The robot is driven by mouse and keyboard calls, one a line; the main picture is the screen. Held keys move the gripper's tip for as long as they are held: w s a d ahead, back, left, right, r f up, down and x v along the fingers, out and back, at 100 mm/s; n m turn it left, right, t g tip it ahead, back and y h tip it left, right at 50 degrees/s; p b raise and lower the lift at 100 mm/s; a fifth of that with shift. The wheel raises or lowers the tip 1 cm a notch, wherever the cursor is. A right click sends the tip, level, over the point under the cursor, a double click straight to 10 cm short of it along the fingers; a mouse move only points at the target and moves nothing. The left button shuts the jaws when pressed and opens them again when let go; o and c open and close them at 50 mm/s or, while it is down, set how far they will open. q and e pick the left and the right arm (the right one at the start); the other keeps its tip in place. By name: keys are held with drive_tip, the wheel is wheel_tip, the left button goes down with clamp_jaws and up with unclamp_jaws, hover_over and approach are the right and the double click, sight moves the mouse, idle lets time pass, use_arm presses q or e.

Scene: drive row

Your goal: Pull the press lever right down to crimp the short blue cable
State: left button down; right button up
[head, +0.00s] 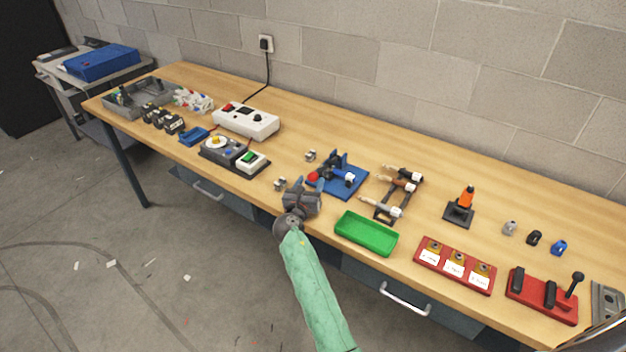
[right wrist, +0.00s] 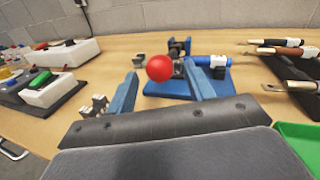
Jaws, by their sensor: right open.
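The press stands on a blue base plate (head: 352,188), which also shows in the right wrist view (right wrist: 170,90). The red ball knob (head: 313,176) of its lever points toward my gripper. The short blue cable (right wrist: 212,61), with a white tag or sleeve, lies at the press head, its inner end hidden. My right gripper (head: 306,184) is open just in front of the press. In the right wrist view, the red knob (right wrist: 159,68) appears between the two blue fingers, ahead of the palm; I cannot tell whether they touch it. My left gripper is not in view.
Small metal pieces (head: 280,184) lie left of the gripper. A green tray (head: 366,233) is close on the right. A rack of cables (head: 398,190) stands right of the press. A grey device with a green switch (head: 252,161) is left. Bare wood lies behind the press.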

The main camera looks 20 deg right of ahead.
sight(325, 167)
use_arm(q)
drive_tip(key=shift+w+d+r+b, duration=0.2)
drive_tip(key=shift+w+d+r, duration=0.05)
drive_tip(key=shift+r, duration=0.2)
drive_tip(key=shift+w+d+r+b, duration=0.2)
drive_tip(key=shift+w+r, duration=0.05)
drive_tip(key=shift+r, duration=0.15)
use_arm(e)
drive_tip(key=shift+x, duration=1.7)
clamp_jaws()
drive_tip(key=shift+s+a+f, duration=0.1)
drive_tip(key=shift+s+f, duration=0.05)
drive_tip(key=shift+f, duration=1.4)
drive_tip(key=shift+c, duration=0.2)
unclamp_jaws()
drive_tip(key=shift+f, duration=0.1)
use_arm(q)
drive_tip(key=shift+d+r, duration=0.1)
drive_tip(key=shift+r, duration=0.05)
use_arm(e)
drive_tip(key=shift+o, duration=0.2)
